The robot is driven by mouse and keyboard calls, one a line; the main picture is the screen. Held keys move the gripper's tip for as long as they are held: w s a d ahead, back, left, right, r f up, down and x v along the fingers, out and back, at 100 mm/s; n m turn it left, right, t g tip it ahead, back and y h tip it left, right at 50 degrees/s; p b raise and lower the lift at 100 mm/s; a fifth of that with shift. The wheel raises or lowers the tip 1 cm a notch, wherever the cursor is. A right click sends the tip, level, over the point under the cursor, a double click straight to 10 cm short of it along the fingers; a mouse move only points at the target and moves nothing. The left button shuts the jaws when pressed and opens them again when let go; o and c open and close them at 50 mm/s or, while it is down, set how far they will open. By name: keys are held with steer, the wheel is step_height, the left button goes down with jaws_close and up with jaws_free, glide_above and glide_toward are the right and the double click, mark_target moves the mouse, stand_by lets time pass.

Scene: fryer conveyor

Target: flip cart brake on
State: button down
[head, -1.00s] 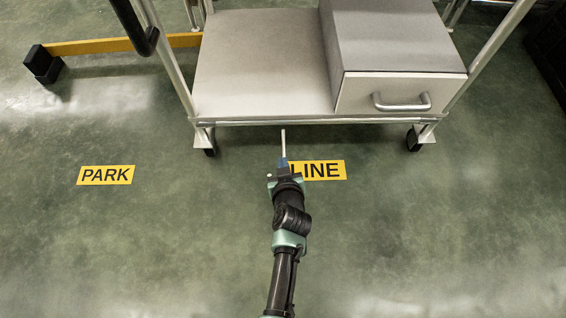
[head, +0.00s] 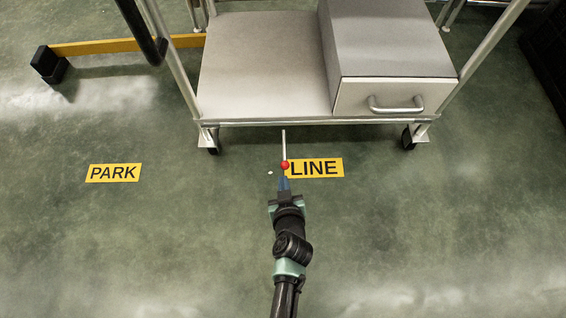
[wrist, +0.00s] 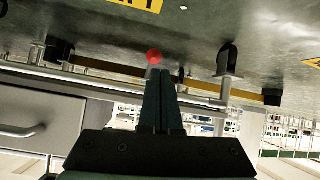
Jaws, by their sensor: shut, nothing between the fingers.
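The cart (head: 262,70) stands at the top of the head view. A thin pale brake lever (head: 284,146) sticks out from below its front edge, with a red knob (head: 285,165) on its near end. My gripper (head: 284,180) is shut and empty, just on the near side of the knob. In the wrist view the knob (wrist: 154,56) shows right at the tips of my shut fingers (wrist: 158,72). I cannot tell whether they touch it. The lever's pivot is hidden under the cart.
The cart carries a metal drawer box (head: 392,98) at right and stands on casters (head: 408,138). Yellow floor labels read LINE (head: 315,168) and PARK (head: 114,173). A yellow bar (head: 100,47) with a black foot lies at upper left. The near floor is clear.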

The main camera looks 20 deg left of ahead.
steer(key=shift+s+d+f, duration=0.15)
steer(key=shift+s+d, duration=0.1)
steer(key=shift+s, duration=0.4)
steer(key=shift+s+d+f, duration=0.1)
steer(key=shift+s+d, duration=0.1)
steer(key=shift+s, duration=0.4)
